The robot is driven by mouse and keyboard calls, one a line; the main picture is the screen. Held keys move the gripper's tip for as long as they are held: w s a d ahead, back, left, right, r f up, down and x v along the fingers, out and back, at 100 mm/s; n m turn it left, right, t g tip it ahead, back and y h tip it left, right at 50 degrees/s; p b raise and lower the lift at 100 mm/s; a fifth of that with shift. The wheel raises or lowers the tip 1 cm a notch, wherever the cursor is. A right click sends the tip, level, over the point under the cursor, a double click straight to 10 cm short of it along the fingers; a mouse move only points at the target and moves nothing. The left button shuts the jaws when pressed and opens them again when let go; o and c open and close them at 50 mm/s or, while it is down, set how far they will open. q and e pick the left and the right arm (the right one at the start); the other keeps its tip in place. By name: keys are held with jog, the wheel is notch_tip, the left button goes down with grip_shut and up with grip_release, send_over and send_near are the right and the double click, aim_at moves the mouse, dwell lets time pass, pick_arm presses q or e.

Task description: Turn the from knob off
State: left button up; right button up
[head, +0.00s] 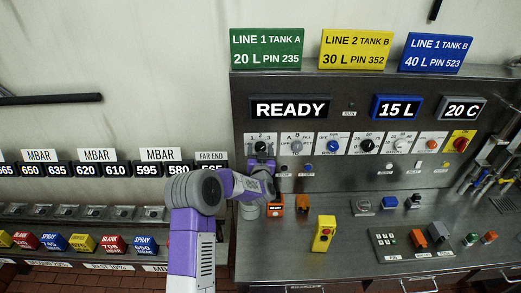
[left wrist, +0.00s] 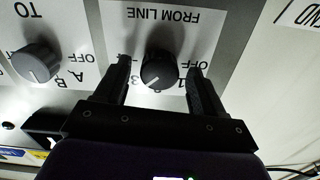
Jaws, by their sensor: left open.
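The FROM LINE knob (left wrist: 160,68) is a round black knob on a white plate, upside down in the left wrist view. Its white mark points to the lower left there, towards the numbers and away from the OFF label at the right. In the head view the knob (head: 260,146) is at the left end of the knob row. My left gripper (left wrist: 160,72) is open, with one finger on each side of the knob; I cannot tell whether either touches it. In the head view my left gripper (head: 261,163) is just below the knob. My right gripper is not in view.
The TO knob (left wrist: 37,62) is close beside my gripper in the wrist view. More knobs (head: 366,146) and a red switch (head: 460,144) continue to the right. An orange device (head: 275,206) and a yellow box (head: 324,233) are on the console below.

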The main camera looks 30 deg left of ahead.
pick_arm(q)
jog(key=shift+w+f, duration=0.1)
jog(key=shift+w, duration=0.05)
jog(key=shift+c, duration=0.3)
jog(key=c, duration=1)
jog(key=n+b, duration=0.3)
jog(key=b, duration=0.3)
jog(key=n+b, duration=0.4)
jog(key=b, duration=0.2)
jog(key=shift+f+n, duration=0.2)
jog(key=shift+n, duration=0.1)
jog(key=n+b, duration=0.9)
jog(key=b, duration=0.1)
jog(key=n+b, duration=0.4)
jog(key=n, duration=0.1)
jog(key=shift+n+b, duration=0.3)
jog(key=shift+b, duration=0.05)
jog(key=n+b, duration=0.3)
jog(key=n, duration=0.1)
jog(key=shift+r+n, duration=0.1)
jog(key=shift+n, duration=0.2)
jog(key=shift+r, duration=0.1)
